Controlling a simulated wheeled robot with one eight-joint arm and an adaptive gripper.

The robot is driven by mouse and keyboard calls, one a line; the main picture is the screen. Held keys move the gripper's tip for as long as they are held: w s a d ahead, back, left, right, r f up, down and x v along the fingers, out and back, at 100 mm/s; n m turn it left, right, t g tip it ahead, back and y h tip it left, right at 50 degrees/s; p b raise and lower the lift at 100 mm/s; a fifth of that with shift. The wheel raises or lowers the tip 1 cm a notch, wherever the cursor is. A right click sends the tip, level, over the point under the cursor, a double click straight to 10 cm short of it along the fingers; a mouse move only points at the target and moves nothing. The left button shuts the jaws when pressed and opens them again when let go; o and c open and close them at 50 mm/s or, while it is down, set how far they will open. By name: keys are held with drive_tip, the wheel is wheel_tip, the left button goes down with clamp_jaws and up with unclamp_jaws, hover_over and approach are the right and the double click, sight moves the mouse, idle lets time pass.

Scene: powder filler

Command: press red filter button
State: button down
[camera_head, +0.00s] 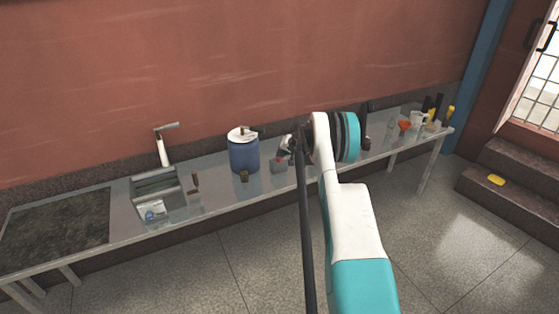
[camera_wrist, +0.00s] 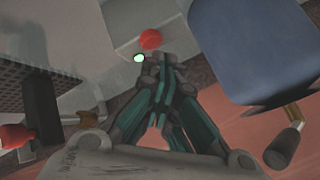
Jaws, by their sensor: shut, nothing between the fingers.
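The red button (camera_wrist: 151,39) sits on a pale grey box (camera_wrist: 128,22) in the wrist view. A small green light (camera_wrist: 139,57) shows beside it. In the head view the small grey box (camera_head: 278,167) stands on the table to the right of the blue drum, with a red spot (camera_head: 279,160) on it. My gripper (camera_wrist: 166,62) is shut and empty. Its fingertips appear just beside the red button in the picture; I cannot tell whether they touch it. In the head view my gripper (camera_head: 284,147) is over the box, partly hidden by my arm.
The blue drum (camera_head: 243,156) with a white lid stands left of the box; it also shows in the wrist view (camera_wrist: 255,45). Several small items, including a white mug (camera_head: 417,119), stand at the table's right end.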

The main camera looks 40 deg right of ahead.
sight(281, 159)
wheel_tip(281, 159, up, 6)
drive_tip(key=p, duration=0.2)
idle(0.5)
idle(1.3)
